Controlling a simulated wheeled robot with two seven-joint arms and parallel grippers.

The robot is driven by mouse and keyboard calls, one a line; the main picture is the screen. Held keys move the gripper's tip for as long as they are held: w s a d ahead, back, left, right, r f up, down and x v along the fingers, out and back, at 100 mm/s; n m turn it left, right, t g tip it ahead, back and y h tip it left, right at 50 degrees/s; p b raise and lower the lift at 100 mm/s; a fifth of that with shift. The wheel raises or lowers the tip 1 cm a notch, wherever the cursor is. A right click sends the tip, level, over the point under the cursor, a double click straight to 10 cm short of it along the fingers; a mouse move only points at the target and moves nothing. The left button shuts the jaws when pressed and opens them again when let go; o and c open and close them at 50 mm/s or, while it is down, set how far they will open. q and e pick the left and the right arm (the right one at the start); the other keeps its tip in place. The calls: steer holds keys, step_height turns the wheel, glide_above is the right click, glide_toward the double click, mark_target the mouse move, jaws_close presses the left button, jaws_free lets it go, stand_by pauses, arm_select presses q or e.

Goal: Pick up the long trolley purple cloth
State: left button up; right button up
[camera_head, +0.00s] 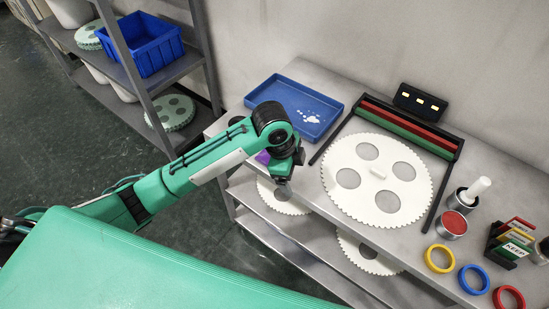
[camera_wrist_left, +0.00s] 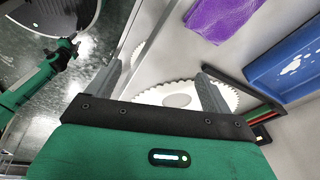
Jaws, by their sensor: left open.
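The purple cloth (camera_head: 262,157) lies on the grey top of the long trolley (camera_head: 325,80), near its left end. In the head view my left arm hides most of it. In the left wrist view the cloth (camera_wrist_left: 222,15) is at the top right, crumpled or folded. My left gripper (camera_head: 284,178) is open and empty beside the cloth, toward the trolley's front edge. Its two fingers (camera_wrist_left: 158,78) show apart in the left wrist view, with the cloth beyond and right of them. A green arm with a dark end (camera_wrist_left: 64,52), probably my right, shows there at the left.
A blue tray (camera_head: 293,106) with white bits lies behind the cloth. A large white toothed disc (camera_head: 376,178) in a dark frame is to the right. Farther right are cans, coloured rings (camera_head: 440,258) and a labelled holder. A shelf with a blue crate (camera_head: 142,43) stands at the left.

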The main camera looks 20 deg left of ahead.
arm_select(q)
steer(key=w+a+r+m+g+y, duration=0.1)
steer(key=w+a+r+m+y, duration=0.25)
steer(key=w+a+r, duration=0.45)
steer(key=shift+m+h, duration=0.25)
steer(key=shift+h, duration=0.1)
steer(key=f, duration=0.6)
steer(key=shift+s+d, duration=0.1)
steer(key=shift+d, duration=0.1)
steer(key=shift+f, duration=0.3)
steer(key=shift+s+d+f+p, duration=0.1)
steer(key=shift+f+p, duration=0.35)
steer(key=shift+f, duration=0.1)
step_height(320, 180, down, 4)
steer(key=shift+s+d+r+p, duration=0.15)
steer(key=shift+r+p, duration=0.05)
steer(key=shift+p, duration=0.1)
steer(key=shift+f, duration=0.3)
steer(key=shift+c, duration=0.5)
steer(key=c, duration=1)
arm_select(e)
steer(key=s, duration=0.2)
steer(key=s+d, duration=0.1)
steer(key=shift+d+r, duration=0.1)
steer(key=shift+r, duration=0.2)
